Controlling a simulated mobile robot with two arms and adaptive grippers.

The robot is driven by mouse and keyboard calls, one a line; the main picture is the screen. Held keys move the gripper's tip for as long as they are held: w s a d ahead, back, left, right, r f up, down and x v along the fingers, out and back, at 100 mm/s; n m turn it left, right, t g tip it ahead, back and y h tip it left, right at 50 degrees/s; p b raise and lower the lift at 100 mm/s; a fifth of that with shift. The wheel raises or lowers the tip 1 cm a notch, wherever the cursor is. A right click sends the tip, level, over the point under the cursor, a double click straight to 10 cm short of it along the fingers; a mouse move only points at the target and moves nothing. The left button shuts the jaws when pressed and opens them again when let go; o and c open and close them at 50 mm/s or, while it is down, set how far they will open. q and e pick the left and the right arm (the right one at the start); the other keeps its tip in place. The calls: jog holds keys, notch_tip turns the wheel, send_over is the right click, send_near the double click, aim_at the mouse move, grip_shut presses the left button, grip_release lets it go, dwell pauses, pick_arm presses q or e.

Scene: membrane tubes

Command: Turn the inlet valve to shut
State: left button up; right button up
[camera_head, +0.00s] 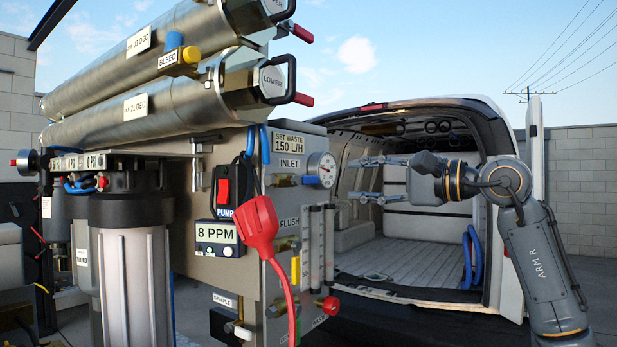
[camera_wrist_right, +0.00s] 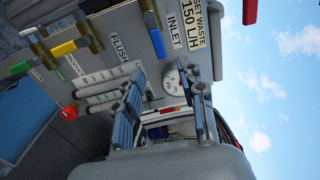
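The inlet valve (camera_head: 311,180) has a blue lever that points sideways to the right, below the INLET label (camera_head: 290,163) on the grey panel. The blue lever also shows in the right wrist view (camera_wrist_right: 157,43), beside the INLET label. My right gripper (camera_head: 354,180) is open and empty, to the right of the lever and apart from it. In the right wrist view its two fingers (camera_wrist_right: 168,82) are spread wide, with the gauge showing beyond and between them. My left gripper is not in view.
A round gauge (camera_head: 322,169) sits right beside the lever. Flow tubes (camera_head: 317,245) and a yellow lever (camera_head: 295,269) are lower down. A red plug (camera_head: 257,226) with a hanging cable stands out in front of the panel. An open van (camera_head: 420,250) is behind my right gripper.

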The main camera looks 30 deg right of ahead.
aim_at(313, 180)
jog(key=p+x, duration=0.2)
jog(key=x, duration=0.4)
jog(key=shift+w+a+r, duration=0.1)
jog(key=shift+w+a, duration=0.05)
jog(key=p+x, duration=0.1)
jog(key=x, duration=0.3)
jog(key=shift+w+a, duration=0.1)
jog(key=shift+w, duration=0.35)
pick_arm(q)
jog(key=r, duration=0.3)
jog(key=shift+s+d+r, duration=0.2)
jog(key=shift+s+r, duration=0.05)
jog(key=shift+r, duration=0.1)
pick_arm(e)
grip_shut()
